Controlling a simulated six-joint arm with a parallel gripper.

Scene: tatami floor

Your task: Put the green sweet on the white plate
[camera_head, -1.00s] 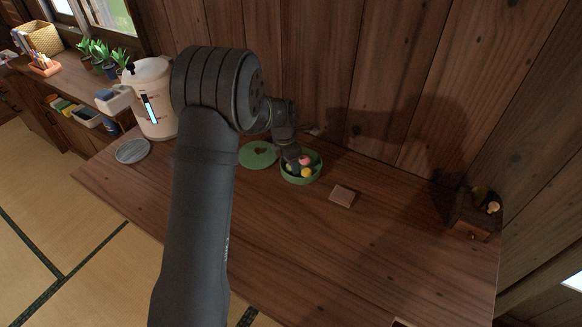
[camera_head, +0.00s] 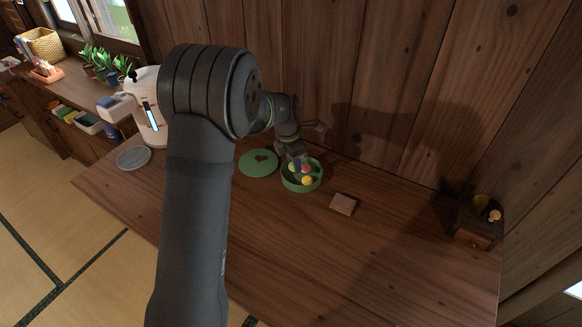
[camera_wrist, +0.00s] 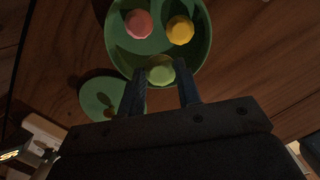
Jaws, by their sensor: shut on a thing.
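The green sweet (camera_wrist: 160,71) shows in the wrist view between the two fingers of my gripper (camera_wrist: 160,88). The gripper is shut on it. In the head view my gripper (camera_head: 298,163) is over the round green box (camera_head: 302,187); whether the sweet is clear of the box is hard to tell. A pink sweet (camera_wrist: 138,24) and a yellow sweet (camera_wrist: 180,30) lie in the box, which also shows in the wrist view (camera_wrist: 205,60). No plainly white plate shows; a pale grey round dish (camera_head: 133,157) lies at the table's left end.
A green lid (camera_head: 258,163) with a heart-shaped mark lies left of the box. A small wooden block (camera_head: 343,204) is to its right. A white kettle-like appliance (camera_head: 148,110) stands behind the grey dish. A small wooden drawer box (camera_head: 474,232) stands far right. The front table is clear.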

